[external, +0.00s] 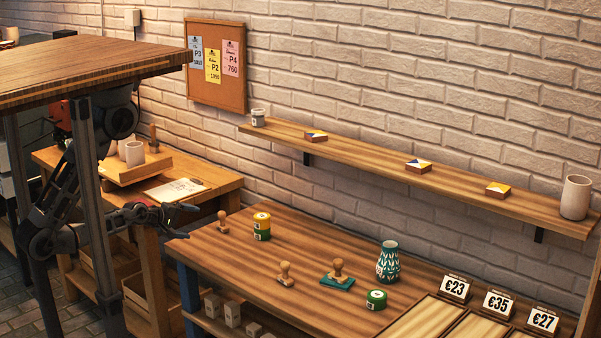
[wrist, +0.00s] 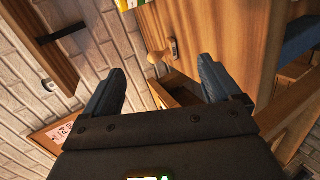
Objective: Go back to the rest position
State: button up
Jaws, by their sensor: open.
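My gripper (external: 184,211) is at the left end of the wooden worktable (external: 213,247) in the external view, beside a wooden stamp (external: 222,222) and apart from it. In the wrist view my gripper (wrist: 160,90) shows two dark fingers spread wide, with nothing between them. The stamp (wrist: 157,57) shows beyond the fingertips in the wrist view. My arm reaches out from the left, partly hidden behind a table leg.
A yellow and green can stack (external: 262,227), two more stamps (external: 286,274) (external: 338,269), a patterned vase (external: 388,262) and a green can (external: 376,299) stand on the worktable. Price signs (external: 455,288) are at right. A wall shelf (external: 370,158) runs above. A side table (external: 218,180) is behind.

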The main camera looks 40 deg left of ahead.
jog(key=s+d+r+m+t+y+p, duration=0.1)
jog(key=s+d+r+m+p, duration=0.2)
jog(key=s+r+m, duration=0.8)
jog(key=s+m, duration=0.2)
jog(key=m, duration=0.2)
jog(key=shift+r+t, duration=0.3)
jog(key=shift+t, duration=0.1)
jog(key=shift+d, duration=0.1)
